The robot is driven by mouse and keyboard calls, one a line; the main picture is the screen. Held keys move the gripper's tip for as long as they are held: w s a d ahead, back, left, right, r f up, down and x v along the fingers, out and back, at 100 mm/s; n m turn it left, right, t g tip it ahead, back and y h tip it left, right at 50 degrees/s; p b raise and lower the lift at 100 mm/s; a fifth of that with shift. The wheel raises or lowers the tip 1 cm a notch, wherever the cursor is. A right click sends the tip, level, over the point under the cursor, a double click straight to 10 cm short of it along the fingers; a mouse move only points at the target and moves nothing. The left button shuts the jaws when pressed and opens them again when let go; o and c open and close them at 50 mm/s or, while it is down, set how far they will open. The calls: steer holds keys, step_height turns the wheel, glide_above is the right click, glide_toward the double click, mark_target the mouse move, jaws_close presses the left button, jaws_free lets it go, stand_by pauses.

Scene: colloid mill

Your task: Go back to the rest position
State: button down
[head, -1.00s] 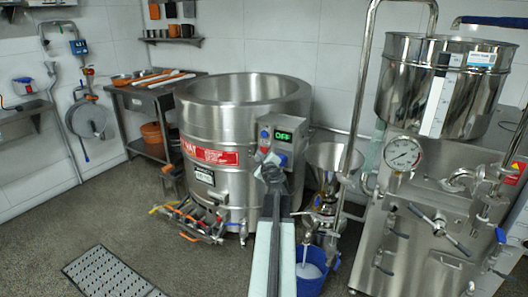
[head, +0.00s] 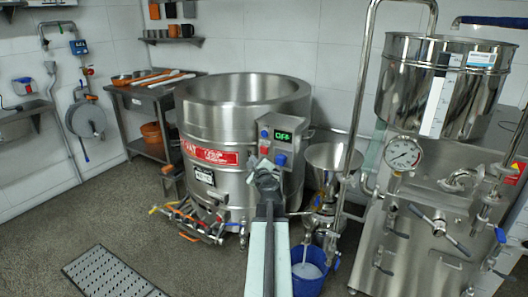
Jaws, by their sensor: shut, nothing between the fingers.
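My arm reaches up from the bottom middle of the picture. My gripper (head: 264,162) is at its far end, seen from behind, shut and empty. It shows in front of the large steel vat (head: 222,120), just below the grey control box (head: 277,139) with its green display reading OFF. The box has a red button and blue knobs. I cannot tell how far the gripper is from the box, and part of the box's lower edge is hidden behind it.
The colloid mill with its steel hopper (head: 430,85) and gauge (head: 404,153) stands at the right. A funnel (head: 334,157) and blue bucket (head: 308,278) are right of my arm. Valves (head: 200,222) jut from the vat's base. Floor left of the grate (head: 108,274) is clear.

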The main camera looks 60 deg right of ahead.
stand_by(0.3)
